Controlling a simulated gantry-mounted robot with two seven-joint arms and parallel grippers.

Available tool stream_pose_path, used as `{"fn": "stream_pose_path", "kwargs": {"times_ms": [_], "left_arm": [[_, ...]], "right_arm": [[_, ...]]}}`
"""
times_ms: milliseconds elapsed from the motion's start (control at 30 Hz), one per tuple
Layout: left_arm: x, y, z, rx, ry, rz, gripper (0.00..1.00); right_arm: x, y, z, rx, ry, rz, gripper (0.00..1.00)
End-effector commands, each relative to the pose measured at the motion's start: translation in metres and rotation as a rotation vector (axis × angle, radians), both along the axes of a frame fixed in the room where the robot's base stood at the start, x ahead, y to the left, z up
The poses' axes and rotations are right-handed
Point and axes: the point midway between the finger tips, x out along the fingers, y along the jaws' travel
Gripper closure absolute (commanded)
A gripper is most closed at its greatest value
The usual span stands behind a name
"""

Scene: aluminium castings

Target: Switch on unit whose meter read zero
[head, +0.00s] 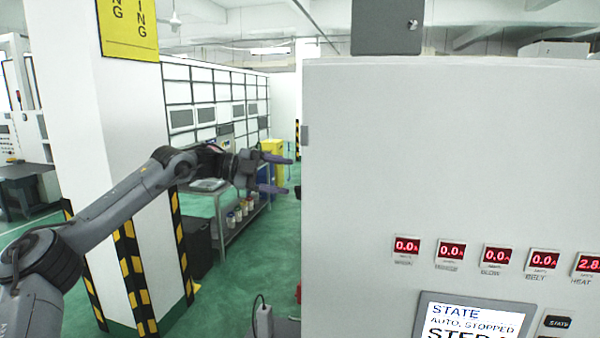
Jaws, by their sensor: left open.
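A large pale cabinet (400,150) fills the right half of the head view. Along its lower front is a row of red digital meters. The meter over HEAT (587,265) reads about 2.8 and is cut by the picture edge. Below is a screen (472,318) with STATE, AUTO, STOPPED. A dark label or button (557,321) reads START or STATE. My left gripper (287,175) is open and empty, left of the cabinet, apart from it.
A white pillar (125,180) with black-yellow guards stands behind my left arm. A workbench (217,190) with several jars below stands behind the gripper. A grey box (387,27) is above the cabinet.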

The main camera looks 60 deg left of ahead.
Motion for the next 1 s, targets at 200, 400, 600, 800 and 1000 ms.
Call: {"fn": "stream_pose_path", "kwargs": {"times_ms": [200, 400, 600, 800, 1000], "left_arm": [[0.028, -0.015, -0.003, 0.001, 0.003, -0.002, 0.32], [0.04, -0.021, -0.007, 0.0, 0.001, -0.002, 0.32], [0.044, -0.022, -0.009, 0.0, 0.0, 0.001, 0.32], [0.044, -0.022, -0.009, 0.001, -0.001, 0.0, 0.32], [0.044, -0.022, -0.009, 0.001, 0.0, 0.0, 0.56]], "right_arm": [[0.001, 0.0, 0.025, 0.001, -0.003, -0.001, 0.57], [0.002, 0.0, 0.033, 0.0, -0.005, -0.001, 0.57], [0.002, 0.0, 0.035, 0.0, -0.006, -0.001, 0.57], [0.003, 0.0, 0.035, 0.0, -0.007, -0.001, 0.57], [0.003, 0.0, 0.035, -0.001, -0.006, -0.001, 0.57]]}}
